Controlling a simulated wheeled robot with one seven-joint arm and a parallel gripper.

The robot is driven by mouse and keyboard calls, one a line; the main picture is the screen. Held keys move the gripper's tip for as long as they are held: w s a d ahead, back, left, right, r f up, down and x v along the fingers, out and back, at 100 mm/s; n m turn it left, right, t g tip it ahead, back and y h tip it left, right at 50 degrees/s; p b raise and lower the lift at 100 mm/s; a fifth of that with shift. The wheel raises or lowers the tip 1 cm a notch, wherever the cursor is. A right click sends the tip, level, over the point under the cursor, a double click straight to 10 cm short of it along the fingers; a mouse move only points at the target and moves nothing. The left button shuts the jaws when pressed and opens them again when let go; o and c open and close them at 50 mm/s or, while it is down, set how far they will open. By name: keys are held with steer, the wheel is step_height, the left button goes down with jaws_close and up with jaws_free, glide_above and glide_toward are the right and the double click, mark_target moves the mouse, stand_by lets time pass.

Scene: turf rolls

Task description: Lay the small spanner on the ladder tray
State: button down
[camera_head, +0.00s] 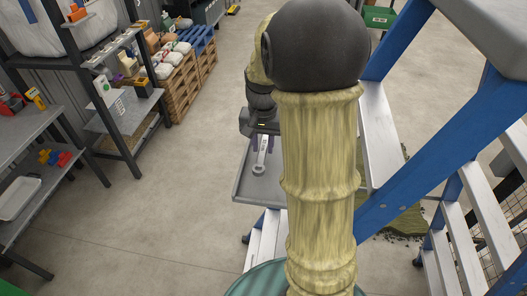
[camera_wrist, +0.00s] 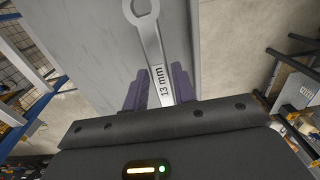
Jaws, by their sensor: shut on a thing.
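The small spanner (camera_head: 260,162) is a silver ring-ended wrench, and the wrist view shows it marked "13 mm" (camera_wrist: 150,45). My gripper (camera_head: 262,145) is shut on its shank, with purple fingers on either side in the wrist view (camera_wrist: 158,88). The ring end points away from the gripper. The grey ladder tray (camera_head: 245,187) lies beneath the spanner, and its flat surface also fills much of the wrist view (camera_wrist: 85,50). I cannot tell whether the spanner touches the tray or hangs just above it. My arm hides the tray's right part.
The blue-framed stepladder (camera_head: 400,185) with pale treads stands close on the right of my arm. Shelves (camera_head: 125,115) and a workbench (camera_head: 50,125) stand on the left, with pallets of bags (camera_head: 175,75) behind. The floor between is clear.

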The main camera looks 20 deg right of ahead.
mark_target(264, 148)
steer(key=shift+d+f, duration=0.15)
step_height(264, 148, down, 3)
steer(key=shift+w+f+p, duration=0.1)
steer(key=shift+p, duration=0.55)
steer(key=shift+f, duration=0.15)
steer(key=shift+s, duration=0.2)
steer(key=c, duration=1.1)
jaws_free()
steer(key=shift+w+f, duration=0.1)
steer(key=shift+c, duration=0.2)
step_height(264, 148, up, 12)
steer(key=b, duration=0.2)
steer(key=shift+b, duration=0.4)
